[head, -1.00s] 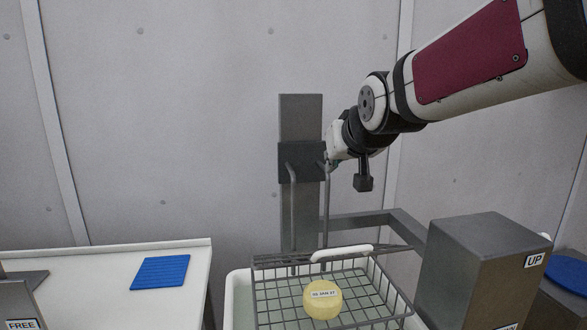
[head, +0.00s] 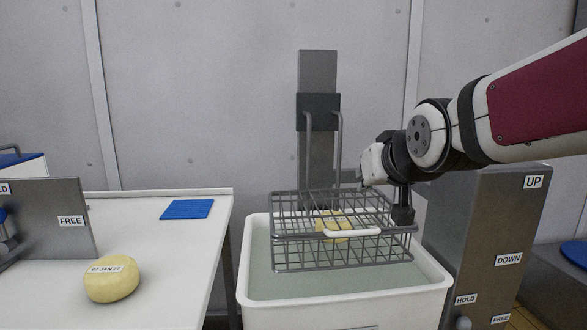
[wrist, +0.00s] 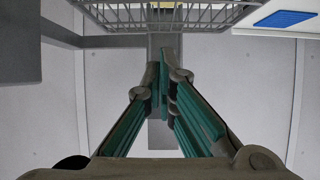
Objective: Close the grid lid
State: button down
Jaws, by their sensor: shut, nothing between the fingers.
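The grid lid (head: 290,205) lies across the top of the wire basket (head: 290,262), its white handle (head: 352,232) at the front side. It looks about flat; I cannot tell whether it rests fully on the rim. A yellow cheese (head: 334,220) shows through the bars inside the basket. My gripper (wrist: 165,72) is shut and empty, with green-padded fingers together in the wrist view. In the head view it is at the basket's right rear, its fingertips mostly hidden. The basket wire (wrist: 180,17) shows at the top of the wrist view, apart from the fingertips.
The basket hangs from a grey column (head: 318,75) over a white vat (head: 345,312) of pale liquid. A grey box (head: 490,225) labelled UP and DOWN stands right. On the white table (head: 165,240) at left are a blue mat (head: 187,209), another cheese (head: 112,280) and a FREE-labelled panel (head: 50,220).

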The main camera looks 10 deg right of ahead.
notch_tip(320, 180, down, 10)
jog(key=s+b, duration=0.2)
jog(key=b, duration=0.5)
jog(key=shift+s+f, duration=0.15)
jog(key=shift+s, duration=0.15)
